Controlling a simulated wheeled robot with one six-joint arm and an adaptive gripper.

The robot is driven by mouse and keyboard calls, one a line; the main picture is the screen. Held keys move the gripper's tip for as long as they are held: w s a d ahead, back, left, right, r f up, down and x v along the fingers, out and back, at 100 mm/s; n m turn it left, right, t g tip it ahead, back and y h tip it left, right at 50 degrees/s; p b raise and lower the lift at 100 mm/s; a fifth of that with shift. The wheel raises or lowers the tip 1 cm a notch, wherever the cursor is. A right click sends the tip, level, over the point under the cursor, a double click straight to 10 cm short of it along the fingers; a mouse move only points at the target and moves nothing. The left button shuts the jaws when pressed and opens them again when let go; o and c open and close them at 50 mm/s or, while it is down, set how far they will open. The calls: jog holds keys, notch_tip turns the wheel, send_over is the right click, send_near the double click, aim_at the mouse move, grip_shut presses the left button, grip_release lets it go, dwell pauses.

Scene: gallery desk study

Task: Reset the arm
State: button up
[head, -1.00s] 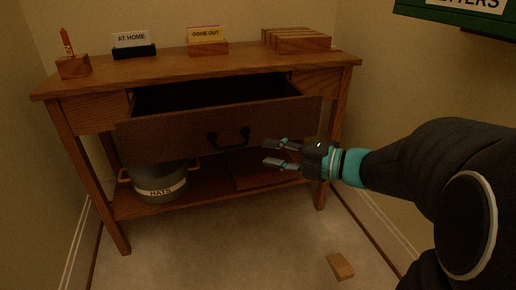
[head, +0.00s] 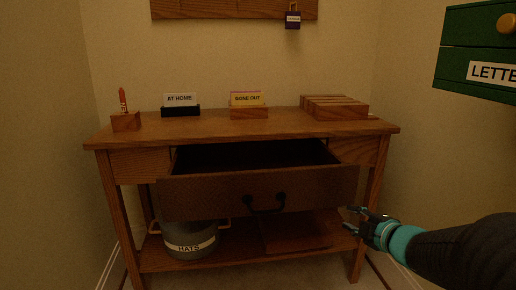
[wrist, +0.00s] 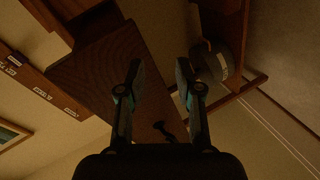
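My gripper (head: 354,221) is at the lower right in the head view, in front of the right side of the desk (head: 275,126). Its fingers are apart with nothing between them, and they also show apart in the wrist view (wrist: 160,85). The desk's drawer (head: 225,191) is pulled open, with a dark handle (head: 265,204) on its front. My gripper is to the right of the handle and looks apart from it. The drawer's inside is too dark to make out.
On the desktop stand a pen block (head: 126,122), an AT HOME card (head: 180,100), a GONE OUT card (head: 248,99) and a slotted wooden block (head: 335,107). A HATS pot (head: 190,240) sits on the lower shelf. A green LETTERS box (head: 480,70) hangs at upper right.

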jog(key=s+d+f+m+g+h+p, duration=0.1)
jog(key=s+d+m+g+h, duration=0.3)
jog(key=d+m+h, duration=0.5)
jog(key=s+a+f+m+g+p, duration=0.1)
jog(key=s+m+g, duration=0.2)
jog(key=s+m, duration=0.4)
jog(key=s+a+r+y+p, duration=0.2)
jog(key=s+a+r, duration=0.1)
jog(key=s+a, duration=0.3)
jog(key=s+a+r+m+g+y+p, duration=0.1)
jog(key=s+a+r+y+p, duration=0.2)
jog(key=s+a, duration=0.4)
jog(key=a, duration=0.4)
jog(key=shift+s+a+r, duration=0.15)
jog(key=shift+s+r, duration=0.05)
jog(key=shift+r, duration=0.05)
